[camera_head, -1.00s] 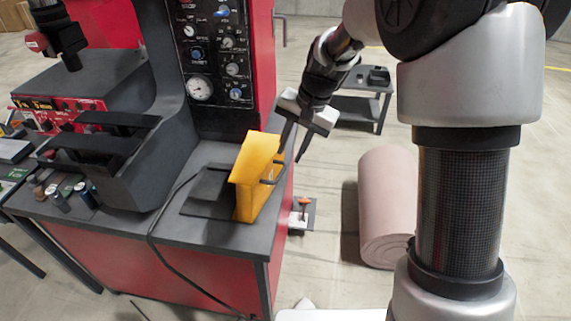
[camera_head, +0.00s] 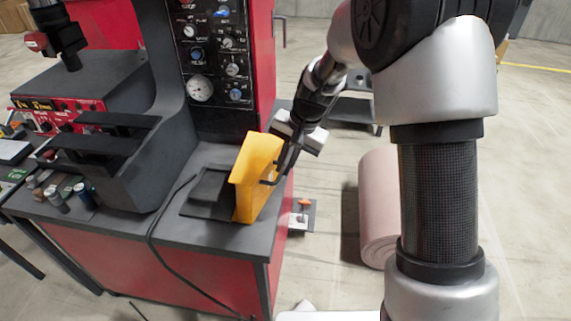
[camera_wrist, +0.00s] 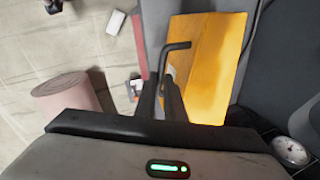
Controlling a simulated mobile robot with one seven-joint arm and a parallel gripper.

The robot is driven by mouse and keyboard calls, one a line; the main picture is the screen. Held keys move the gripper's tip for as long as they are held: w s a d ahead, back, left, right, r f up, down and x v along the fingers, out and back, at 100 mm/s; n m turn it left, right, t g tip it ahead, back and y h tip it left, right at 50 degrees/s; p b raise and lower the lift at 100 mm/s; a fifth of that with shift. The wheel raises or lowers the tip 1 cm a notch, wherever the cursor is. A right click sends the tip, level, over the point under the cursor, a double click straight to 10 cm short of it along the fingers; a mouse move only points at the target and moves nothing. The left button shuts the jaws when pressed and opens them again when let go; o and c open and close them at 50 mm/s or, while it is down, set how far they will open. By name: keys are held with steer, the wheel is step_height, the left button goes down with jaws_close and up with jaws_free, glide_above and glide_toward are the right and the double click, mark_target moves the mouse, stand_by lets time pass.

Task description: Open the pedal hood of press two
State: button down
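The yellow pedal hood (camera_head: 253,180) stands at the right front corner of the press table, its tall side facing right. A dark bent-rod handle (camera_head: 269,181) sticks out from its right side; the handle (camera_wrist: 178,46) also shows in the wrist view against the yellow face (camera_wrist: 208,60). My gripper (camera_head: 285,166) is at the handle, right of the hood. In the wrist view its two fingers (camera_wrist: 163,88) are close together, with the handle's rod between them. The fingers appear closed on the rod; the exact contact is partly hidden.
The press table (camera_head: 183,232) carries a dark plate (camera_head: 208,192) left of the hood, and a black cable (camera_head: 152,230). The press column with gauges (camera_head: 210,60) rises behind. A pink roll (camera_head: 378,210) stands on the floor to the right, with free floor around it.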

mark_target(265, 163)
steer(key=shift+r, duration=0.1)
steer(key=shift+a+r+p, duration=0.25)
steer(key=shift+r+p, duration=0.05)
steer(key=shift+p, duration=0.35)
steer(key=a+r+p, duration=0.1)
steer(key=p, duration=0.1)
steer(key=a+h+p, duration=0.1)
steer(key=a, duration=0.1)
steer(key=a+r+h+p, duration=0.1)
steer(key=p, duration=0.1)
steer(key=shift+w+a+r+p, duration=0.3)
steer(key=shift+w+a+r, duration=0.05)
steer(key=shift+a+r+h, duration=0.15)
steer(key=shift+a+h, duration=0.15)
steer(key=shift+a, duration=0.05)
steer(key=c, duration=1.8)
jaws_free()
steer(key=shift+w, duration=0.1)
steer(key=shift+c, duration=0.2)
